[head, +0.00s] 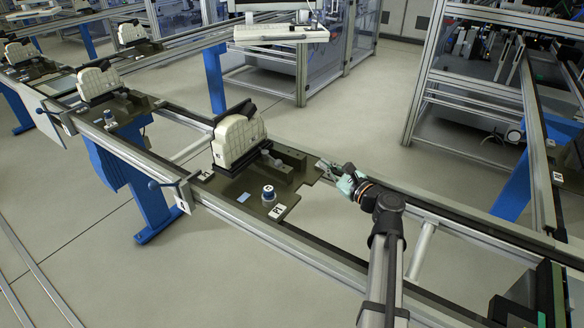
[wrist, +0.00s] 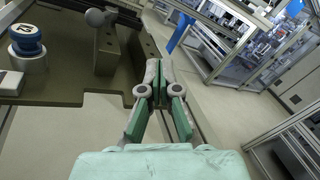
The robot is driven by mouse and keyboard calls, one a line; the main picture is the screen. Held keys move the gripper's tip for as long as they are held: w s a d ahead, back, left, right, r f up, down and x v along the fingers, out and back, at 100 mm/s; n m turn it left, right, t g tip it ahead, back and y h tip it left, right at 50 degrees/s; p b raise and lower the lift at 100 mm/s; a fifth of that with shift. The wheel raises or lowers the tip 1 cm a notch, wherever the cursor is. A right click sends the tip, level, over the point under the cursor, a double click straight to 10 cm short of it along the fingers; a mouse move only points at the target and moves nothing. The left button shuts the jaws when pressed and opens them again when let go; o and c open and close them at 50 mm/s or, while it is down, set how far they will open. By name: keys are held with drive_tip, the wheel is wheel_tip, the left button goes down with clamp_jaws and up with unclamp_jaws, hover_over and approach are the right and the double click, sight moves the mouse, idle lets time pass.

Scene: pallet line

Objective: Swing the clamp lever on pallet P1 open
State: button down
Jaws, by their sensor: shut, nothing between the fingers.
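The nearest pallet (head: 232,187) is a dark plate on the rail, carrying a cream ribbed block (head: 238,140). My gripper (head: 322,167) is at the pallet's right edge, apart from the lever. Its fingertips (wrist: 158,68) are together and empty, right of the ball in the wrist view.
A blue-and-white round knob (head: 268,191) stands on the pallet's front part; it also shows in the wrist view (wrist: 27,40). Another handle (head: 168,184) sits at the rail's near side. More pallets (head: 98,90) stand farther left. Open floor shows between the rails.

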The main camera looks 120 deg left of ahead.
drive_tip(key=w+a+n+h+b, duration=0.1)
drive_tip(key=a+n+h, duration=0.25)
drive_tip(key=n, duration=0.45)
drive_tip(key=n+g+h+p, duration=0.1)
drive_tip(key=n+h+p, duration=0.25)
drive_tip(key=n, duration=0.75)
approach(269, 156)
drive_tip(key=shift+s+a+r, duration=0.25)
drive_tip(key=shift+s+a, duration=0.65)
drive_tip(key=shift+s, duration=0.15)
drive_tip(key=shift+s+d+f+p, duration=0.2)
drive_tip(key=shift+d+f+p, duration=0.05)
drive_tip(key=shift+d+p, duration=0.25)
drive_tip(key=shift+d+f+y, duration=0.1)
drive_tip(key=shift+d+y, duration=0.1)
drive_tip(key=shift+y, duration=0.1)
